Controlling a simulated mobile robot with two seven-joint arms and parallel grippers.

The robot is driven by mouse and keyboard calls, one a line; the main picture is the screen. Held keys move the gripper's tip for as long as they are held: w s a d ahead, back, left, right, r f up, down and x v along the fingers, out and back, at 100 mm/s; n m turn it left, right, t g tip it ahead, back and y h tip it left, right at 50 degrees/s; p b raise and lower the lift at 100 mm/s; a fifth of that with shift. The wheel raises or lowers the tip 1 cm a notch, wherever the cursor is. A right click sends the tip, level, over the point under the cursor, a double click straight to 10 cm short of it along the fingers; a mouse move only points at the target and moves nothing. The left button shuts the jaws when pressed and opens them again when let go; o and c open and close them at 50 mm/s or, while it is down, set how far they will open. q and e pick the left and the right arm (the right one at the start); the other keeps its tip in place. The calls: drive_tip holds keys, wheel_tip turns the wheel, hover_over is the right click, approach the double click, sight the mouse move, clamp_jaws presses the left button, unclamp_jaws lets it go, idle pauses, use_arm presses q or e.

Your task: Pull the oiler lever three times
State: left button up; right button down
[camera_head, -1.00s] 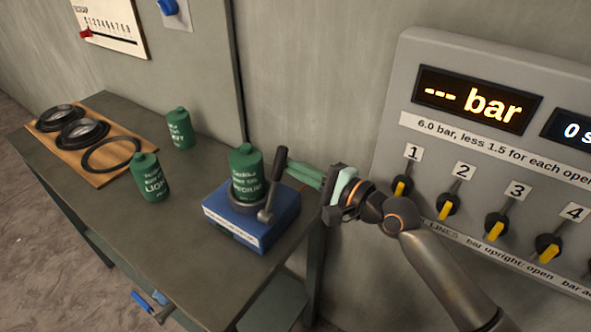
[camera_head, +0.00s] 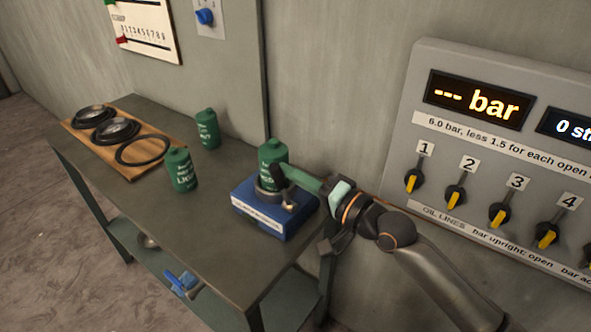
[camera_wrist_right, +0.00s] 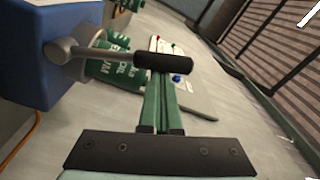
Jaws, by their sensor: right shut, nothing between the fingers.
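The oiler is a blue box (camera_head: 262,217) at the right end of the workbench, with a green can (camera_head: 271,153) seated on top. Its lever has a black grip (camera_head: 279,176) on a grey metal arm, here leaning toward the can in the head view. My right gripper (camera_head: 298,177) is shut and empty. Its green fingers come in from the right, with their tips at the black grip. In the right wrist view the grip (camera_wrist_right: 163,62) lies across the fingertips (camera_wrist_right: 161,82); I cannot tell whether they touch. My left gripper is not in view.
Two more green cans (camera_head: 181,169) (camera_head: 207,129) stand on the bench (camera_head: 185,228). A wooden board (camera_head: 90,147) holds dark round parts and a ring. A grey panel (camera_head: 480,70) with yellow-handled valves and lit displays is at right. A blue object (camera_head: 180,283) lies below.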

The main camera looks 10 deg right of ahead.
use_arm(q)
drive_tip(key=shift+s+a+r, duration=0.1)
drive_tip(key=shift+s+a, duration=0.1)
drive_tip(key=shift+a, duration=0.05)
use_arm(e)
drive_tip(key=shift+s+a+f+n, duration=0.2)
drive_tip(key=shift+s+a+n, duration=0.25)
drive_tip(key=shift+n, duration=0.2)
drive_tip(key=shift+s+a+f+n, duration=0.2)
drive_tip(key=shift+s+a+n, duration=0.25)
drive_tip(key=shift+n, duration=0.2)
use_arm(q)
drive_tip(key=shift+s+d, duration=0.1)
use_arm(e)
drive_tip(key=shift+s+f, duration=0.1)
